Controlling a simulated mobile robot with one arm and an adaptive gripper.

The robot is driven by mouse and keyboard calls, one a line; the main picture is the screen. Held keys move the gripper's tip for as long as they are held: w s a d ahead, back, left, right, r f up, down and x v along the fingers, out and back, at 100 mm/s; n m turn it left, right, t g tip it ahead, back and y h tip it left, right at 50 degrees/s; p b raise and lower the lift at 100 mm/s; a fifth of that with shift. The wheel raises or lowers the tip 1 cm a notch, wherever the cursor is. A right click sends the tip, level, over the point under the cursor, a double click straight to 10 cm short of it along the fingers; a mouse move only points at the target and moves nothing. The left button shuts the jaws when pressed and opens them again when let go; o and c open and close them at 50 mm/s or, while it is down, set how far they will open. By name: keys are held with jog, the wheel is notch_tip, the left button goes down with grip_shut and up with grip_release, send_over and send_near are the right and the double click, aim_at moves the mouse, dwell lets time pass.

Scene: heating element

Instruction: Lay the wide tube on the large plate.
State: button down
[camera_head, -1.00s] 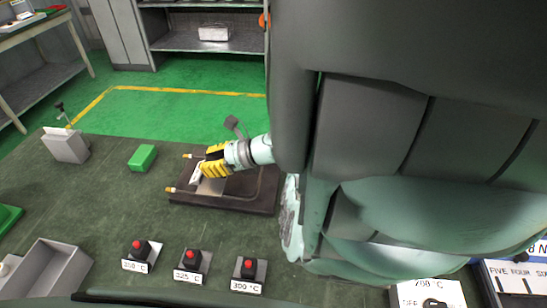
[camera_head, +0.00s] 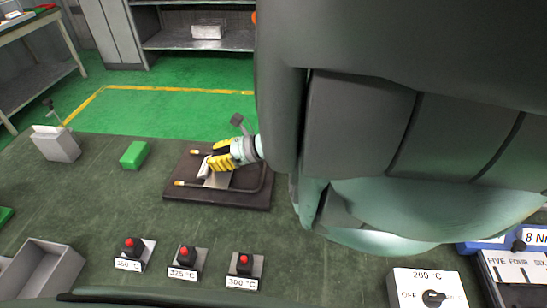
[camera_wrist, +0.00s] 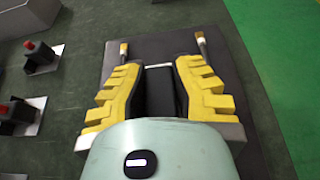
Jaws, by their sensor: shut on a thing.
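The wide tube (camera_head: 256,188) is a dark U-shaped rod with pale, orange-tipped ends pointing left. Its ends also show beyond the fingers in the wrist view (camera_wrist: 202,46). The large plate (camera_head: 225,198) is a flat dark brown slab on the green bench, lying under the tube. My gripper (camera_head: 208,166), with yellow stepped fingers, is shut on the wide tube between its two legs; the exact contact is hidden. A light grey piece shows at the fingertips. The tube lies over the plate; I cannot tell whether it touches it.
A green block (camera_head: 135,155) and a grey box with a lever (camera_head: 57,144) stand to the left. Several red-button switches with temperature labels (camera_head: 184,258) line the front, by an open grey bin (camera_head: 42,270). A dial box (camera_head: 428,290) is at the front right.

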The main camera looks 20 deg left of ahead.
jog(key=shift+a, duration=0.1)
jog(key=c, duration=1)
grip_release()
jog(key=shift+o, duration=0.2)
jog(key=shift+r, duration=0.15)
jog(key=v, duration=1.2)
jog(key=shift+w, duration=0.1)
